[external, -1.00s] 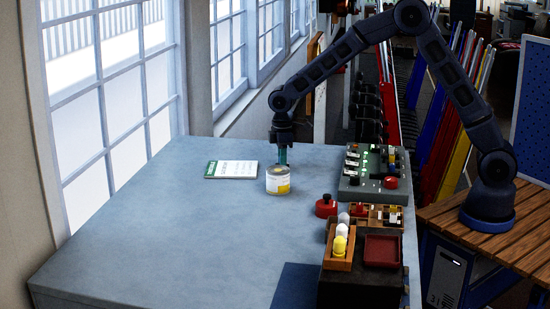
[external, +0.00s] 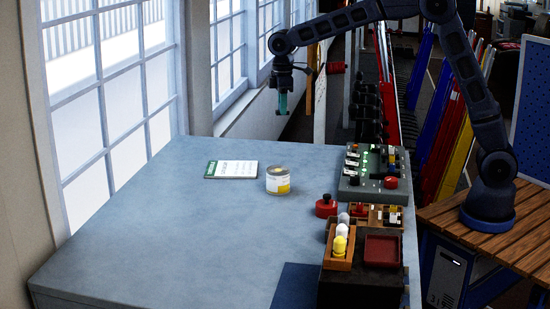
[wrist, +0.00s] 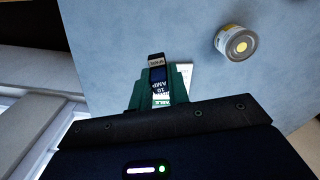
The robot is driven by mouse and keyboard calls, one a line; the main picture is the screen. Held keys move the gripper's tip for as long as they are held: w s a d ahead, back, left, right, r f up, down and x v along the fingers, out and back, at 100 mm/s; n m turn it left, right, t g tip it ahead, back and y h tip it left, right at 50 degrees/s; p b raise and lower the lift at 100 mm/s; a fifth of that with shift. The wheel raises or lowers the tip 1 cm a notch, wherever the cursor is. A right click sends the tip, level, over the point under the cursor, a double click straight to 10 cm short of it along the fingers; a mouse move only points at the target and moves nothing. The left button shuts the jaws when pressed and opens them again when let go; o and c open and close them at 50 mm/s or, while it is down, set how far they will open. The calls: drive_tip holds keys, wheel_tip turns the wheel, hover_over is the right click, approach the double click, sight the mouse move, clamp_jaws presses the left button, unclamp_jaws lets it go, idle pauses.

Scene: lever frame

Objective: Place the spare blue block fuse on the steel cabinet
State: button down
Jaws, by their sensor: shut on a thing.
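My gripper (external: 283,104) hangs pointing down, high above the far edge of the grey-blue flat top (external: 190,225), which looks like the steel cabinet. In the wrist view its green fingers (wrist: 160,88) are shut on a dark blue block fuse (wrist: 158,76) with a pale end label and white lettering. The fuse is clear of any surface; part of it is hidden between the fingers. In the external view the fuse cannot be told apart from the teal fingers.
A can with a yellow label (external: 278,181) and a green-and-white booklet (external: 231,169) lie on the top. A grey switch panel (external: 355,185), a red-knobbed piece (external: 326,206) and wooden trays (external: 338,262) line the right side. The front left of the top is clear.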

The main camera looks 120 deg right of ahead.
drive_tip(key=shift+r, duration=0.65)
drive_tip(key=shift+w+a, duration=0.1)
drive_tip(key=w+a+n, duration=0.8)
drive_tip(key=w+a, duration=0.3)
drive_tip(key=w, duration=0.2)
drive_tip(key=n, duration=2.4)
hover_over(300, 281)
wheel_tip(300, 281, down, 20)
drive_tip(key=shift+r, duration=0.1)
